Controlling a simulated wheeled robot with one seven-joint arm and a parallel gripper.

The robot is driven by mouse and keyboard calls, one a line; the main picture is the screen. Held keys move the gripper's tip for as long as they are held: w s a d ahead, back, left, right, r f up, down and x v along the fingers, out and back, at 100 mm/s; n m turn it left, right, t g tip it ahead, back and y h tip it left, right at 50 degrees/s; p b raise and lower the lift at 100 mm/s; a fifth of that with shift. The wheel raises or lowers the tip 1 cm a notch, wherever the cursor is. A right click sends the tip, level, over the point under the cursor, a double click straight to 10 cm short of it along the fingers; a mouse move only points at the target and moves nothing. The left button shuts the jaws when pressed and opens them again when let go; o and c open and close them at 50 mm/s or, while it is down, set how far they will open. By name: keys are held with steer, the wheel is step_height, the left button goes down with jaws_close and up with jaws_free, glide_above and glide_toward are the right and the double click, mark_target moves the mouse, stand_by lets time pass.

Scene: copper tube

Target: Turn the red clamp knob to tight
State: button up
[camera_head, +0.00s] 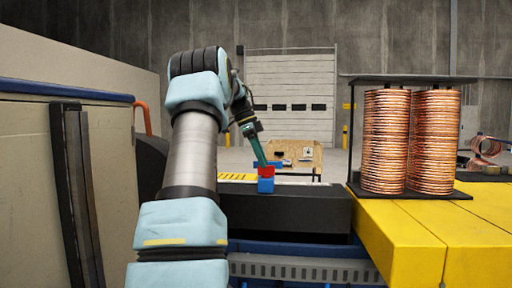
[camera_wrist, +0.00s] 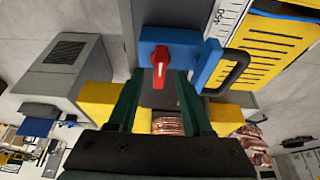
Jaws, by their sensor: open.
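The red clamp knob (camera_wrist: 159,66) sits on a blue clamp block (camera_wrist: 195,52) in the wrist view, its long grip pointing toward my gripper. In the head view the red knob (camera_head: 267,172) shows small above the blue block (camera_head: 266,185), on a dark bench. My gripper (camera_wrist: 158,78) is open, with its two green fingers reaching toward the knob, one on each side in the wrist view. I cannot tell whether either finger touches it. In the head view the green fingers (camera_head: 259,150) come down at a tilt just above the knob.
A black handle (camera_wrist: 228,74) and a scale strip (camera_wrist: 222,40) lie right of the block. In the head view, copper coils (camera_head: 385,140) stand on a black rack at right, beside a yellow surface (camera_head: 400,235). A cabinet (camera_head: 65,185) stands at left.

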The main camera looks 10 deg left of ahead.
steer(key=v, duration=0.8)
steer(key=shift+r, duration=0.15)
